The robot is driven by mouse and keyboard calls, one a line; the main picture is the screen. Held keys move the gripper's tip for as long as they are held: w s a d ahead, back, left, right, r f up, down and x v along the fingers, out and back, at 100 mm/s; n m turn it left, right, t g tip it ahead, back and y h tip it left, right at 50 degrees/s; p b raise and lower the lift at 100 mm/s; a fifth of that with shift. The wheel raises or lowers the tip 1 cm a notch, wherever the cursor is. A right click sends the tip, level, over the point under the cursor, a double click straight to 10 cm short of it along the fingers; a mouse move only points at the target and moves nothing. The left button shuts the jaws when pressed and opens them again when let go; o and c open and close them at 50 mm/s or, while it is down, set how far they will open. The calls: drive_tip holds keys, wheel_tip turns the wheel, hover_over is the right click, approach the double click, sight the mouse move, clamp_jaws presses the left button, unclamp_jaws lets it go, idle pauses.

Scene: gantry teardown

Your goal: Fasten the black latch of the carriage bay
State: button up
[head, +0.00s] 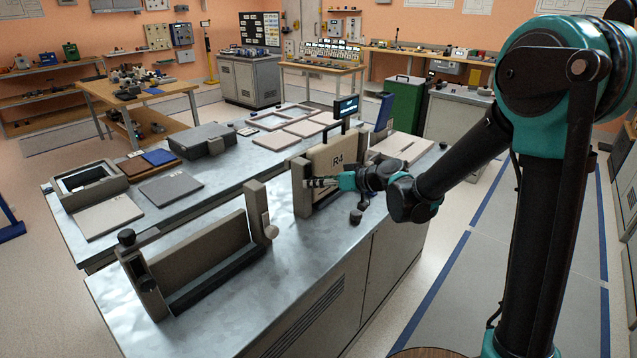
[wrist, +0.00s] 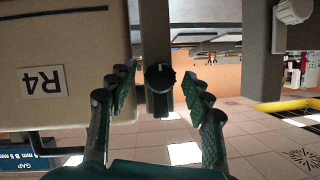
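The carriage bay (head: 301,190) is an upright beige frame on the metal bench, holding a beige panel marked R4 (head: 323,160). The panel also shows in the wrist view (wrist: 90,45). The black latch (wrist: 160,102) sits on the bay's post in the wrist view, with a round ridged knob end facing my camera. My gripper (head: 312,183) is at the bay's left post in the head view and hides the latch there. In the wrist view my gripper (wrist: 156,80) is open, its fingers on either side of the latch with gaps visible; contact cannot be told.
A second, empty beige frame (head: 205,260) with a black knob (head: 126,237) stands at the bench's near left. Flat panels and a grey case (head: 200,140) lie farther back.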

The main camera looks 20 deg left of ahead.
drive_tip(key=c, duration=1.1)
drive_tip(key=shift+m, duration=0.3)
drive_tip(key=shift+w+d+f+m+g+y, duration=0.15)
drive_tip(key=shift+m+g+y, duration=0.65)
drive_tip(key=shift+m, duration=1.5)
drive_tip(key=shift+a+f+m+g+y, duration=0.1)
drive_tip(key=shift+m+g+y, duration=0.25)
drive_tip(key=shift+m+y, duration=1.4)
drive_tip(key=shift+w+d+f+m+g+y, duration=0.15)
drive_tip(key=shift+m+g+y, duration=0.35)
drive_tip(key=shift+m, duration=2.35)
drive_tip(key=o, duration=1.1)
